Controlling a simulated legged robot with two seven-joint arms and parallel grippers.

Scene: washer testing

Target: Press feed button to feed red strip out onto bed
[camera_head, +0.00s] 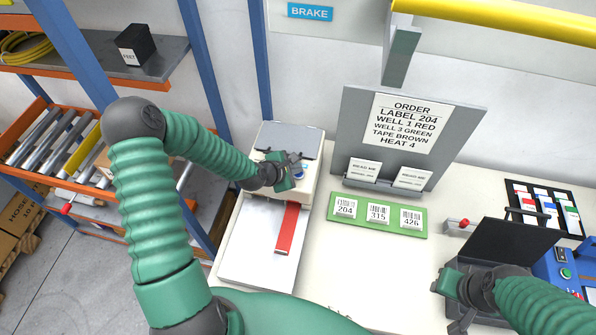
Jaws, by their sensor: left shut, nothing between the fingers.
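The feeder machine (290,139) is a pale box with a grey top at the back left of the table. A red strip (288,229) extends from its front and lies on the flat white bed (250,245). My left gripper (294,166) is shut and empty at the machine's front face. A small blue spot, possibly the feed button (300,171), shows right at its fingertips; I cannot tell whether they touch it. My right gripper (449,302) is low on the right, by a dark open-lidded box (505,250); its finger opening is unclear.
A green tray (378,228) holds labels 204, 315 and 426. Behind it stands an order board (350,115). A red-knobbed lever (459,226) and a blue box (560,266) are at right. A yellow bar (500,22) crosses above.

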